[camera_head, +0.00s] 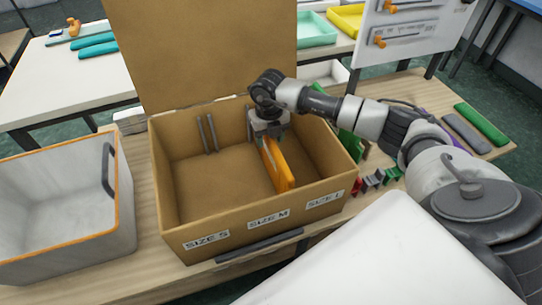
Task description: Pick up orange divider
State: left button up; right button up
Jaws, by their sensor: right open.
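The orange divider (280,165) stands upright inside the open cardboard box, toward its right side. My right gripper (268,133) reaches into the box from above and is at the divider's far upper end. Its jaws are open; the fingertips are small and partly hidden, so I cannot tell whether they touch the divider. The cardboard box (170,187) has its lid raised at the back and front labels reading SIZE S, SIZE M and SIZE L. My left gripper is not in view.
A white bin with an orange rim (65,245) stands left of the box. Small red and green pieces (374,180) lie right of the box, with green (481,124) and grey (466,133) strips farther right. Grey slot rails (207,134) line the box's back wall.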

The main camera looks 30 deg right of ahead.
aim_at(271, 160)
jog(key=shift+s+d+f, duration=0.1)
jog(key=shift+s+f, duration=0.1)
jog(key=shift+f, duration=0.45)
jog(key=shift+s+d+f, duration=0.1)
jog(key=shift+s+f, duration=0.1)
jog(key=shift+f, duration=0.4)
jog(key=shift+w+a+f, duration=0.1)
jog(key=shift+f, duration=0.45)
grip_shut()
